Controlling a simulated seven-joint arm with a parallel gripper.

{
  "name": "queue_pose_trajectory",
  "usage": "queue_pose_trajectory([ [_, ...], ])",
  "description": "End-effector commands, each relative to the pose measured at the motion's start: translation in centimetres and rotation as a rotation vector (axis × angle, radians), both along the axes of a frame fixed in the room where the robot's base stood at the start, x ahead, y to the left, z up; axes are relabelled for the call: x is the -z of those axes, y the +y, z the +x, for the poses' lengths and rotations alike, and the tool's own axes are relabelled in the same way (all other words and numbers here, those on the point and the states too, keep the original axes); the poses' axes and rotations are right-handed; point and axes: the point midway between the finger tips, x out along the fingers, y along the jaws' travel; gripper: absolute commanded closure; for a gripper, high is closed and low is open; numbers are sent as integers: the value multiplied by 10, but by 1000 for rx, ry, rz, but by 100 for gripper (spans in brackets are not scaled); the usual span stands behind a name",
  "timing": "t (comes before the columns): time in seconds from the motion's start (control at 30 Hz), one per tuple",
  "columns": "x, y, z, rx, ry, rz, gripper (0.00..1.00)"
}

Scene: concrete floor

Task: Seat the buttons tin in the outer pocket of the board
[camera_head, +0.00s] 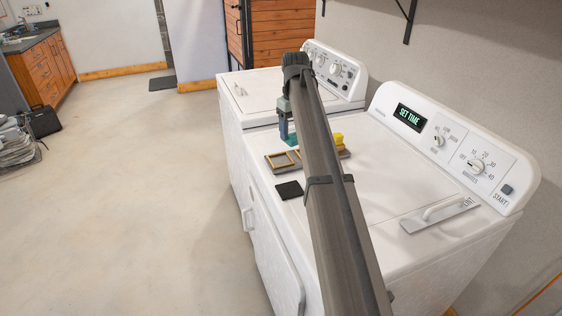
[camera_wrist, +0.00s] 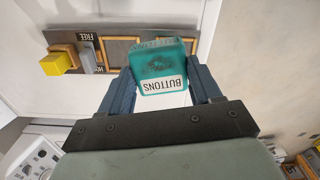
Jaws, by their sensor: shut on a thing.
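The buttons tin (camera_wrist: 158,65) is a teal block with a white BUTTONS label, upside down in the wrist view. My gripper (camera_wrist: 161,88) is shut on it, one blue finger on each side. In the head view my gripper (camera_head: 285,118) is over the board, partly hidden by my arm. The board (camera_head: 270,164) is a dark strip lying on the white machine. Two wood-rimmed pockets show at its left part in the head view. In the wrist view one framed pocket (camera_wrist: 121,52) is left of the tin, and another is partly hidden behind it.
A yellow block (camera_wrist: 57,64) and a grey piece (camera_wrist: 91,59) are at the board's other end, beside FREE and partly hidden labels. A black square (camera_head: 289,190) lies in front of the board. Control panels (camera_head: 450,145) rise along the machines' back.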

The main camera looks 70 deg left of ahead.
Motion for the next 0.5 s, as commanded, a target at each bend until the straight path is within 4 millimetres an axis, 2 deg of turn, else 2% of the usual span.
queue_pose_trajectory([
  [0.03,-2,9,-12,-11,0,0,72],
  [0.17,-6,25,-33,-3,0,0,72],
  [0.3,-10,36,-30,83,0,-1,72],
  [0.5,-10,36,-30,181,1,-3,72],
])
